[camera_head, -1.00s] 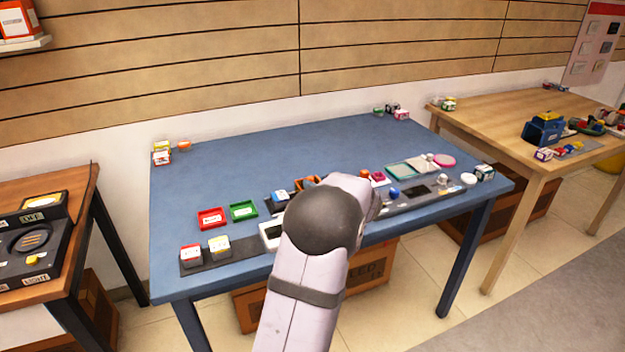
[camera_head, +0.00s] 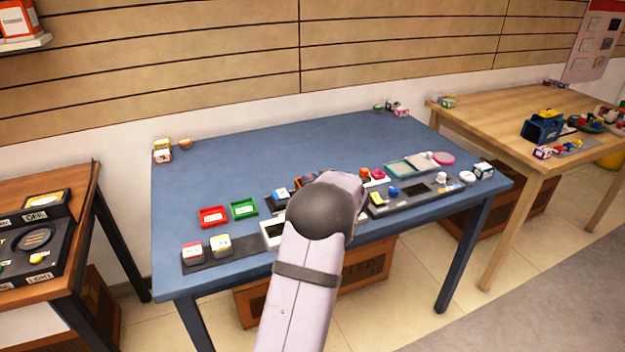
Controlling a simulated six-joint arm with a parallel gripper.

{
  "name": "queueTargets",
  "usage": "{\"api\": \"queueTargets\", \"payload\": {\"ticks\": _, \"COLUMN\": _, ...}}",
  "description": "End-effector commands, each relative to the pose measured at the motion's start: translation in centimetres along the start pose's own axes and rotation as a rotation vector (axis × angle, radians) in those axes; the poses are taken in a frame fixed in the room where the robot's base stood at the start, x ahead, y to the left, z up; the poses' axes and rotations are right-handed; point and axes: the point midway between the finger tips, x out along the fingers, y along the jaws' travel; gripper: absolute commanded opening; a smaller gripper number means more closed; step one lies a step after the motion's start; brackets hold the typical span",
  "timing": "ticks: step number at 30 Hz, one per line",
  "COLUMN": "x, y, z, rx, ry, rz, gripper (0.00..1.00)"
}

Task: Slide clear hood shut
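A flat teal-edged panel (camera_head: 399,170), pale and see-through in look, lies on the blue table right of centre. It may be the clear hood, but I cannot tell for sure. A small grey plate (camera_head: 421,161) adjoins its right side. My arm (camera_head: 318,222) reaches up from the bottom over the table's front middle, left of the panel and apart from it in the picture. My gripper is hidden behind the arm's rounded joint, so its fingers do not show.
A dark control panel (camera_head: 408,200) with knobs lies right of my arm. Red (camera_head: 213,217) and green (camera_head: 244,208) trays and small boxes (camera_head: 193,253) lie left. The blue table's back half (camera_head: 270,150) is mostly clear. Other tables stand on both sides.

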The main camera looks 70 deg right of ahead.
Motion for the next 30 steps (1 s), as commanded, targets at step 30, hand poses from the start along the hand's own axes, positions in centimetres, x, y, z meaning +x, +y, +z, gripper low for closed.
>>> {"api": "queueTargets", "payload": {"ticks": 30, "x": 0.3, "y": -8.3, "z": 0.4, "rx": -0.004, "ry": 0.002, "rz": -0.003, "gripper": 0.0}}
